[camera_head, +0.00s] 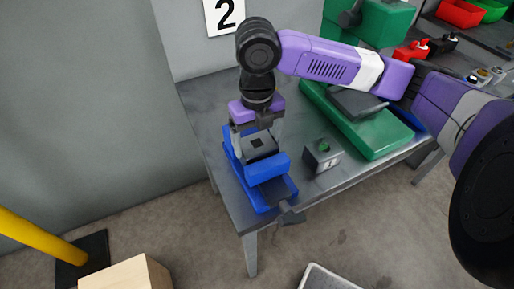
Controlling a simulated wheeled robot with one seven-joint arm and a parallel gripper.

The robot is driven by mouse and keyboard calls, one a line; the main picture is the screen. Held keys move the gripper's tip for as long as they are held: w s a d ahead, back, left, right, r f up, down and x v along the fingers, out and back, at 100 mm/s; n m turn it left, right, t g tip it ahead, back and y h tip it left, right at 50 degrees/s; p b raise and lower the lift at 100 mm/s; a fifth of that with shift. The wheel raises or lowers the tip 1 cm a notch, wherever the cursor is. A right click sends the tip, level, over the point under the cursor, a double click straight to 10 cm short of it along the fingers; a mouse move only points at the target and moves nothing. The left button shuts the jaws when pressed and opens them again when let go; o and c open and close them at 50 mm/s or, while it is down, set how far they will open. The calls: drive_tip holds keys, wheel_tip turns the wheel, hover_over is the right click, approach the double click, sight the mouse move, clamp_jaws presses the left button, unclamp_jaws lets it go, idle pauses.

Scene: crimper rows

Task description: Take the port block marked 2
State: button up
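A dark grey block with a small black square opening in its top (261,148) sits in a blue fixture (268,170) at the left end of the workbench. A sign with a black 2 (225,13) hangs on the wall behind this station. No mark on the block itself is readable. My gripper (257,141) points down over the block. Its two fingers are spread apart, one at the left and one at the right of the block. Whether they touch its sides is unclear. The gripper's body and wrist hide part of the space behind.
A long green machine (368,128) lies further right, partly behind my arm. A handle (291,214) juts over the front edge. A cardboard box (126,275) and yellow post (38,236) stand lower left.

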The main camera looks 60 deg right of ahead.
sight(257, 143)
drive_tip(key=c, duration=1.4)
wheel_tip(257, 143, up, 8)
drive_tip(key=p, duration=0.6)
